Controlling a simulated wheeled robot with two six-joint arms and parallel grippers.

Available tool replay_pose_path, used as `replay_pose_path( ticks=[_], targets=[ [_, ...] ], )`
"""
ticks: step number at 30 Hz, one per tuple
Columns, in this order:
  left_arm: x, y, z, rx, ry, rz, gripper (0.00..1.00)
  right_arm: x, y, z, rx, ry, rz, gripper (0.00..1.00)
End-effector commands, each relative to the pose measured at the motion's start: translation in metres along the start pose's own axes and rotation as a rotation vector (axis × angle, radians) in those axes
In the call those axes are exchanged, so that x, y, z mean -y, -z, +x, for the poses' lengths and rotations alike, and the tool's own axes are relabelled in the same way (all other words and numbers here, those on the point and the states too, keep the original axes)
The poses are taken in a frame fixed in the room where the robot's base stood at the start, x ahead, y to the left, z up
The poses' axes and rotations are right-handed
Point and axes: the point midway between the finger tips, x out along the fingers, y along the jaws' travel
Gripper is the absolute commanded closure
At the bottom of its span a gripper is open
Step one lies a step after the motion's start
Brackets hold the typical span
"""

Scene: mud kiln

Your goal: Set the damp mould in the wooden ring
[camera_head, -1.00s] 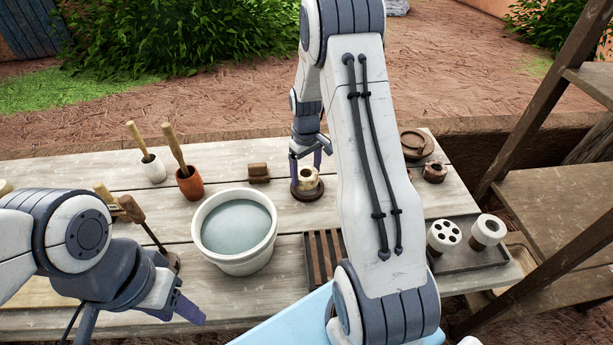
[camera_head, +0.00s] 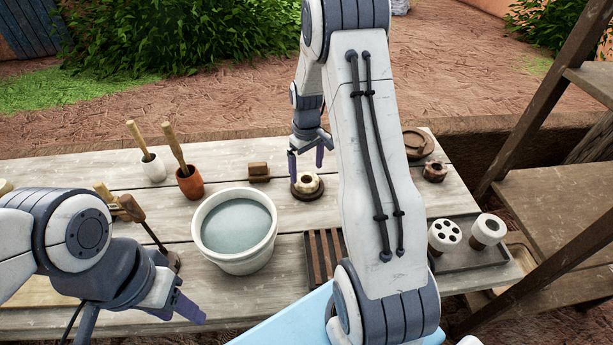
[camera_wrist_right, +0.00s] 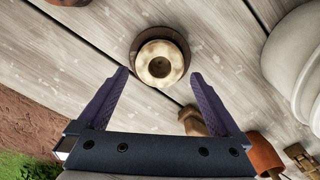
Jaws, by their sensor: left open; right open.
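The mould (camera_head: 307,181), a cream, round piece with a dark central hole, sits upright in a dark brown round base that looks like the wooden ring (camera_head: 309,196). In the right wrist view the mould (camera_wrist_right: 160,66) appears centred within the brown rim of the ring (camera_wrist_right: 159,30). My right gripper (camera_head: 305,162) is open and empty, just above and behind the mould, apart from it. In the wrist view its fingers (camera_wrist_right: 160,78) are spread wide with nothing between them. My left gripper (camera_head: 182,307) is open and empty at the table's front left.
A white bucket of water (camera_head: 236,225) stands left of a slatted rack (camera_head: 324,258). Mortars with pestles, including a brown one (camera_head: 189,183), stand at the left. A dark tray (camera_head: 470,258) holds two pale cylinders. A small brown block (camera_head: 259,172) is nearby.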

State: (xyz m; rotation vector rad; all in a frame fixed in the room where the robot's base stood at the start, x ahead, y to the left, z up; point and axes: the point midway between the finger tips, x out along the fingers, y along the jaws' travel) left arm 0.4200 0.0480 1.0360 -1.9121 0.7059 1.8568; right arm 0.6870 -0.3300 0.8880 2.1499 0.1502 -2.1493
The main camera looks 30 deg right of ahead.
Motion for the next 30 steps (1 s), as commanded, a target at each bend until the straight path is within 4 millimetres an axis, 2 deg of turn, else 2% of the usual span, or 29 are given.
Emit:
replay_pose_path(
  ticks=[3,9,12,17,20,23,26,27,29,30],
  targets=[
    [0.0,0.0,0.004,0.0,0.0,0.0,0.5,-0.001,0.002,-0.028,-0.007,-0.004,0.0,0.0],
    [0.0,0.0,0.006,0.0,0.0,0.0,0.5,0.0,0.001,-0.063,-0.003,-0.002,0.0,0.0],
    [0.001,0.0,0.006,0.0,0.0,0.0,0.5,0.0,0.001,-0.074,-0.003,-0.001,0.0,0.0],
    [0.001,0.0,0.006,0.0,0.0,0.0,0.5,0.0,0.0,-0.081,0.0,0.0,0.0,0.0],
    [0.0,0.0,0.006,0.0,0.0,0.0,0.5,0.009,0.001,-0.084,-0.002,0.0,-0.01,0.0],
    [0.0,0.0,0.006,0.0,0.0,0.0,0.5,0.046,0.001,-0.096,-0.01,0.003,-0.053,0.0],
    [0.0,0.0,0.006,0.0,0.0,0.0,0.5,0.116,-0.01,-0.116,-0.022,0.01,-0.13,0.0],
    [0.001,0.0,0.006,0.0,0.0,0.0,0.5,0.147,-0.021,-0.124,-0.027,0.015,-0.167,0.0],
    [0.001,0.0,0.006,0.0,0.0,0.0,0.5,0.193,-0.044,-0.134,-0.033,0.024,-0.224,0.0],
    [0.001,0.0,0.006,0.0,0.0,0.0,0.5,0.22,-0.063,-0.139,-0.036,0.031,-0.26,0.0]
  ],
)
